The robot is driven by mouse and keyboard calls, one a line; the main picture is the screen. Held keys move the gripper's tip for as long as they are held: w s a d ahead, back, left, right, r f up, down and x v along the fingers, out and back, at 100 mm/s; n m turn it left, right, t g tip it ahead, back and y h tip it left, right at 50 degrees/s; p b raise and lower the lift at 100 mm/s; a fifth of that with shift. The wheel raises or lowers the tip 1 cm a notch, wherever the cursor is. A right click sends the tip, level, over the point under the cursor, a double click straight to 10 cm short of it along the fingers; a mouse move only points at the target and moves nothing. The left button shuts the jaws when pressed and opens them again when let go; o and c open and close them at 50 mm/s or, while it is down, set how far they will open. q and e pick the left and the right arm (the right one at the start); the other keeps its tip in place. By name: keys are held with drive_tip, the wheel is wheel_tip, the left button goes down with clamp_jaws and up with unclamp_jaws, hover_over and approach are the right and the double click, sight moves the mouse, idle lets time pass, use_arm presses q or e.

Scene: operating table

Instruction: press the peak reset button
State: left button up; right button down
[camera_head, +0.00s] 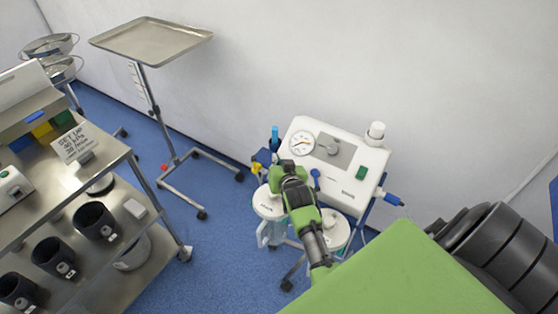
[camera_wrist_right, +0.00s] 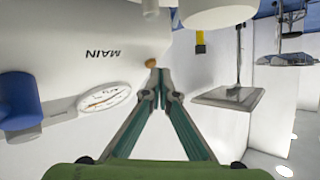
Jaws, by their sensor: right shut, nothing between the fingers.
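A white suction unit (camera_head: 348,166) with a round gauge (camera_head: 301,143) stands near the wall. My right gripper (camera_head: 285,163) is over its left front part, and its body hides that part of the panel. In the right wrist view the two fingers (camera_wrist_right: 160,78) are together at the tips, with nothing between them. A small orange-brown round button (camera_wrist_right: 151,63) sits on the white panel just beyond the tips. I cannot tell whether they touch it, and no peak reset label is readable. The gauge (camera_wrist_right: 104,97) and the word MAIN also show there. My left gripper is in neither view.
A blue knob (camera_head: 316,174) and a green switch (camera_head: 361,173) are on the unit's front. White-lidded jars (camera_head: 268,204) hang below it.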

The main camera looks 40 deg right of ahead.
drive_tip(key=shift+d+f, duration=0.2)
drive_tip(key=shift+f, duration=0.15)
idle(0.9)
drive_tip(key=shift+r, duration=0.1)
drive_tip(key=shift+s+a+r+p, duration=0.1)
drive_tip(key=shift+a+r+p, duration=0.25)
drive_tip(key=shift+r+p, duration=0.25)
drive_tip(key=shift+a, duration=0.1)
